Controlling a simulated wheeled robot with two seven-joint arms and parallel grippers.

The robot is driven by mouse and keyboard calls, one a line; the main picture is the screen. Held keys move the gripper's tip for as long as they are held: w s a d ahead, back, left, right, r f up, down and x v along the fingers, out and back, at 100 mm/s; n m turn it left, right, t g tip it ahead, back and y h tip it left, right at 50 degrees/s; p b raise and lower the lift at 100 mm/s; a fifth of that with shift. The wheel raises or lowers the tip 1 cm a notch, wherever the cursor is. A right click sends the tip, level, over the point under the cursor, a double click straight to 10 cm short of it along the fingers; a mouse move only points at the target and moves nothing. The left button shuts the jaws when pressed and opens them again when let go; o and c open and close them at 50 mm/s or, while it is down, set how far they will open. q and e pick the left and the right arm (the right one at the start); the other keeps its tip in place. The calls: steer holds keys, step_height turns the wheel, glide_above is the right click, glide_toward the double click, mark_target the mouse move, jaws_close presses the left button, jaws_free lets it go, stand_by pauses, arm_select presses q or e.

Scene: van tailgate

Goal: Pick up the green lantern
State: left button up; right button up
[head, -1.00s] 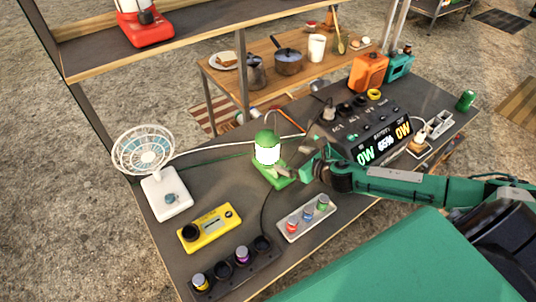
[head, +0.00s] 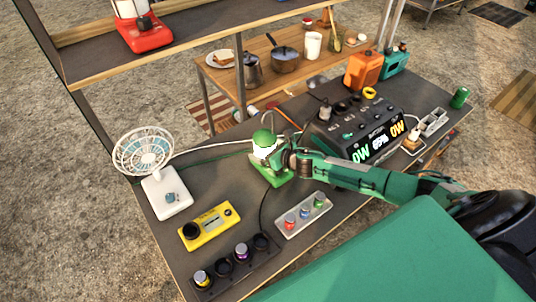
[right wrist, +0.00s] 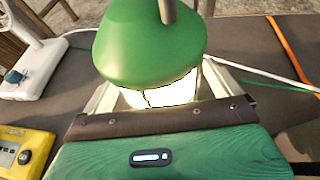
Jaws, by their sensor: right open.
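The green lantern (head: 263,138) stands upright on the grey tabletop, with a green domed cap, a lit white body and a green base (head: 272,176). My right gripper (head: 270,154) is at the lantern's body, reaching in from the right. In the right wrist view the lantern's cap (right wrist: 150,45) fills the upper middle, and the gripper's pale fingers (right wrist: 155,97) are open on either side of the glowing body. The fingertips are partly hidden behind the cap, and I cannot tell whether they touch the lantern. My left gripper is not in view.
A white fan (head: 165,190) stands to the left. A yellow meter (head: 210,226), a grey tray (head: 303,215) of small jars and a dark holder (head: 233,268) lie in front. A black power station (head: 357,130) is right of the lantern. Cables run behind it.

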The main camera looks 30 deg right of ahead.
steer(key=shift+w+a+f, duration=0.1)
steer(key=shift+w+f, duration=0.05)
steer(key=shift+w, duration=0.15)
steer(key=c, duration=1.4)
steer(key=shift+c, duration=0.5)
